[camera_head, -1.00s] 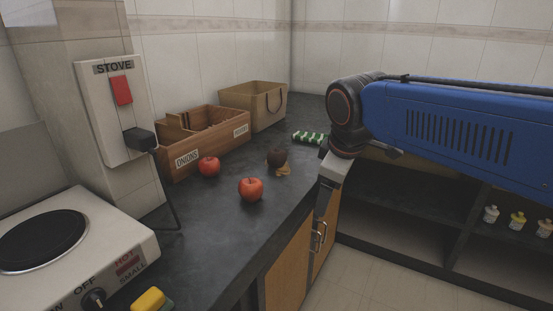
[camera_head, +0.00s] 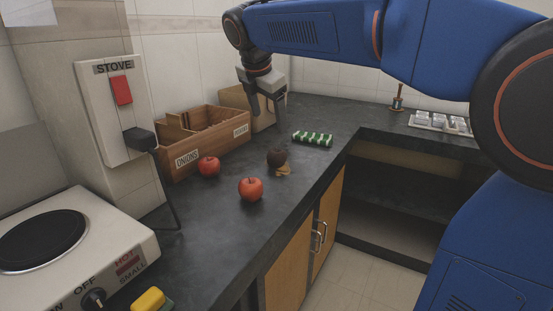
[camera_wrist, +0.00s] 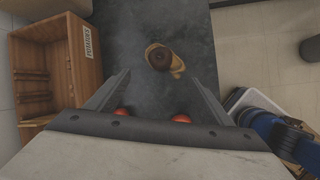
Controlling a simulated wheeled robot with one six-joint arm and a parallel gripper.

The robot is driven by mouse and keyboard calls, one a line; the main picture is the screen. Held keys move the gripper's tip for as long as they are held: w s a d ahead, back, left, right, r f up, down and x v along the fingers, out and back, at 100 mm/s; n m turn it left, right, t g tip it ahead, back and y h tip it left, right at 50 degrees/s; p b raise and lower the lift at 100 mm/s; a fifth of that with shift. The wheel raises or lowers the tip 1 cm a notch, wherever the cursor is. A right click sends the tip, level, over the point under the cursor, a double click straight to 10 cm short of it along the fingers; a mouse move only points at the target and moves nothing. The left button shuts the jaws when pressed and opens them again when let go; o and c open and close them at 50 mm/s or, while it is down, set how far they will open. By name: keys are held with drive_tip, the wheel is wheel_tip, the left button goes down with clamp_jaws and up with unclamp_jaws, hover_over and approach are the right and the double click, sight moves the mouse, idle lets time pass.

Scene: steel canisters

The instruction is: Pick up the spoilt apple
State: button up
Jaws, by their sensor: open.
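The spoilt apple (camera_head: 277,156) is dark brown and sits on the dark counter, with a yellowish-brown patch beside it. In the wrist view it (camera_wrist: 159,59) lies just beyond the fingertips, between their lines. My gripper (camera_head: 265,113) is open and empty, pointing down above the counter, behind and above the spoilt apple in the head view. Its two fingers also show in the wrist view (camera_wrist: 155,80). Two red apples, one nearer the front (camera_head: 251,189) and one by the crate (camera_head: 209,166), lie close by; my gripper partly hides them in the wrist view.
A green-and-white striped object (camera_head: 312,139) lies right of the spoilt apple. A hot plate (camera_head: 110,240) is at front left. The counter edge drops off at right.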

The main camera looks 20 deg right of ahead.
sight(275, 151)
drive_tip(key=x, duration=1.6)
drive_tip(key=shift+f, duration=0.2)
drive_tip(key=c, duration=1.2)
